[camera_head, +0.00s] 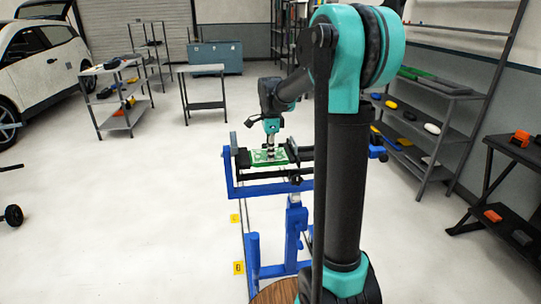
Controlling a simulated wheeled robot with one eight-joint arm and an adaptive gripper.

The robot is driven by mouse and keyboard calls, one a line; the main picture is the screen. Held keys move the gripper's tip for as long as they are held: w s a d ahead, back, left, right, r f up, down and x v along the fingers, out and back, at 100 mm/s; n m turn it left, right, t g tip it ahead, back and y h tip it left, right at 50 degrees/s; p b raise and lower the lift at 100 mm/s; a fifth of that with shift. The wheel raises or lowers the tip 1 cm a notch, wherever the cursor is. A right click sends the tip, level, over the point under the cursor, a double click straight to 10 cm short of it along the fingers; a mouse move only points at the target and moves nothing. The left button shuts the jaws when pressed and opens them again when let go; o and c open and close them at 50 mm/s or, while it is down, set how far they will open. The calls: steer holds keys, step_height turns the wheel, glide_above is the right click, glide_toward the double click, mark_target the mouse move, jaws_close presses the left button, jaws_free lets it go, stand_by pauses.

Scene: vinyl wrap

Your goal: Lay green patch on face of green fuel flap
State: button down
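A small, flat green piece (285,154) with pale marks lies on top of a blue stand (263,188), between dark clamp-like parts. It looks like the green fuel flap. I cannot tell the green patch apart from it at this size. My gripper (270,152) points down over the middle of the green piece, at or very near its surface. Its fingers are too small to show whether they are open or shut, or whether they hold anything. My arm column hides the right part of the stand.
A grey shelf (116,92) with small items stands at the left, beside a white car (45,65). A small table (203,104) and a teal chest (215,57) are behind. Shelves (425,130) and a dark rack (512,190) line the right. The left floor is mostly clear.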

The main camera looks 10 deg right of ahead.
steer(key=c, duration=1.6)
jaws_free()
steer(key=shift+c, duration=0.2)
step_height(320, 180, up, 12)
steer(key=shift+w, duration=0.15)
